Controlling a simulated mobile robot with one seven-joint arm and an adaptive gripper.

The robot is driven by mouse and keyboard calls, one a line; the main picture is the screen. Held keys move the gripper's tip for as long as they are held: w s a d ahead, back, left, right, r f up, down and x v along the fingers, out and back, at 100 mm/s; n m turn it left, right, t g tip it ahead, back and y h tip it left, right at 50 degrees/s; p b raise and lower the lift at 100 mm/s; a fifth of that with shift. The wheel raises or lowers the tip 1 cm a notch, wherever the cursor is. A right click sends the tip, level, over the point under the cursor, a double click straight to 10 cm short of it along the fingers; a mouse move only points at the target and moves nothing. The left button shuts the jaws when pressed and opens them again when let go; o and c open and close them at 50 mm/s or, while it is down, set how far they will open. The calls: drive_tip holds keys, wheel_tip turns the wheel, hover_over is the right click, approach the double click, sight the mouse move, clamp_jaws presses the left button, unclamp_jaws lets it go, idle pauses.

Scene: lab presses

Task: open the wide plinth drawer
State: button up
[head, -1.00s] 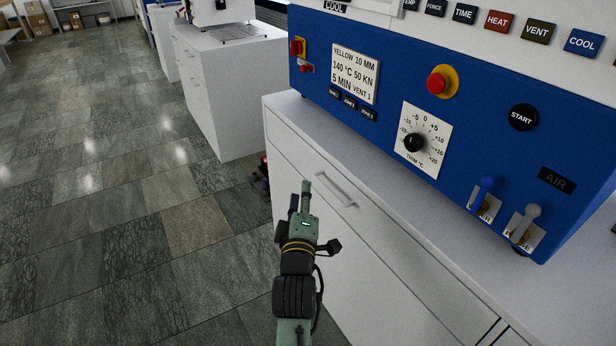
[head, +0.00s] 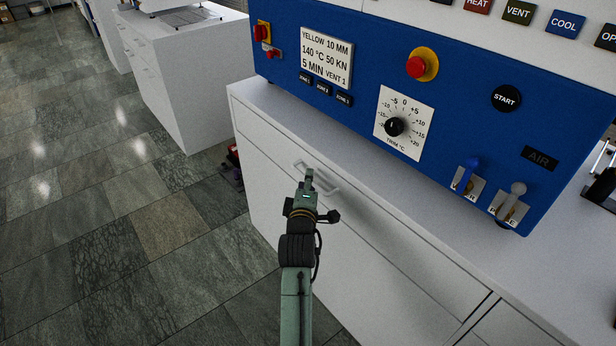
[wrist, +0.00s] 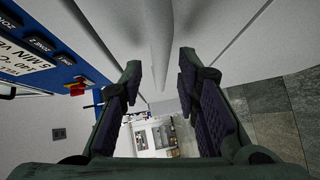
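The wide plinth drawer (head: 400,248) is a white front below the worktop of the blue press, and it looks shut. Its pale bar handle (head: 328,184) is near the top of the front, partly hidden by my gripper (head: 309,174). In the wrist view the handle (wrist: 159,45) runs as a light grey bar between and beyond the fingertips. My gripper (wrist: 159,68) is open, with one finger on each side of the bar and gaps visible. I cannot tell whether either finger touches it.
The blue press panel (head: 450,120) with knobs, buttons and two levers stands above the drawer. A narrower front (head: 508,326) adjoins at lower right. Another white cabinet (head: 185,80) stands at the back left. The tiled floor (head: 100,230) at left is clear.

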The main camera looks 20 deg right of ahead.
drive_tip(key=shift+x, duration=0.9)
drive_tip(key=shift+c, duration=0.2)
clamp_jaws()
